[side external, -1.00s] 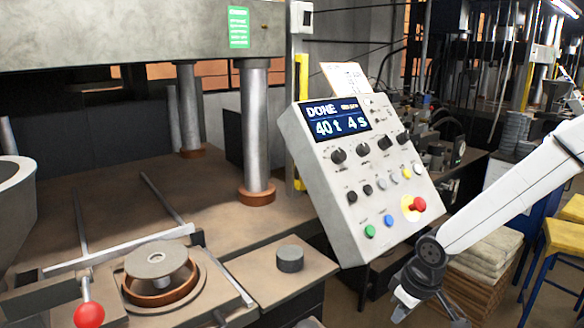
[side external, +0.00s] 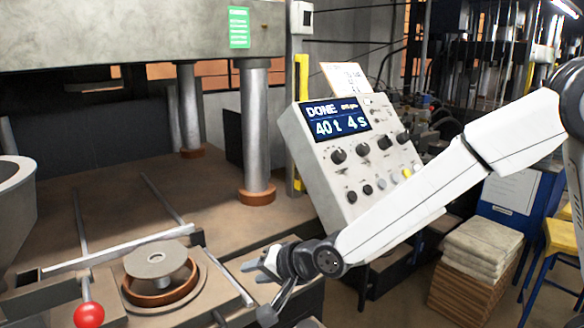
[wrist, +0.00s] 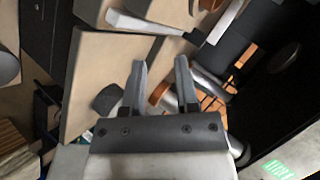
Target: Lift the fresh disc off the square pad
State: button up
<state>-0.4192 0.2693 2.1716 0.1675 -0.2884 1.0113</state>
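A short dark grey round disc (wrist: 107,98) lies on a tan square pad (wrist: 88,60) in the wrist view. In the side view the disc is hidden behind my gripper, and only part of the pad (side external: 225,262) shows. My gripper (side external: 258,267) is in front of the pad there. In the wrist view my gripper (wrist: 160,63) has its two fingers apart with nothing held between them. The disc is just left of the left finger, outside the gap. I cannot tell the height between fingers and pad.
A ring mould (side external: 160,290) with a grey round plate stands left of the pad, with a red knob (side external: 89,315) beside it. A press column (side external: 256,130) rises behind. The control panel (side external: 350,150) stands behind my arm, reading DONE, 40 t, 4 s.

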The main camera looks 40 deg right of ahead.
aim_at(173, 265)
jog(key=a+r+m+t, duration=0.1)
jog(key=a, duration=0.2)
jog(key=w+a+r+m+t+y, duration=0.1)
jog(key=a+r, duration=0.1)
jog(key=a, duration=0.1)
jog(key=w+a+r+m+y, duration=0.1)
jog(key=a, duration=0.2)
jog(key=shift+a+r+m+t, duration=0.2)
jog(key=shift+a+m+t, duration=0.1)
jog(key=shift+m+t, duration=0.1)
jog(key=shift+w, duration=0.1)
jog(key=shift+w, duration=0.15)
jog(key=shift+x, duration=2.3)
jog(key=shift+a, duration=0.1)
grip_shut()
jog(key=shift+r, duration=1)
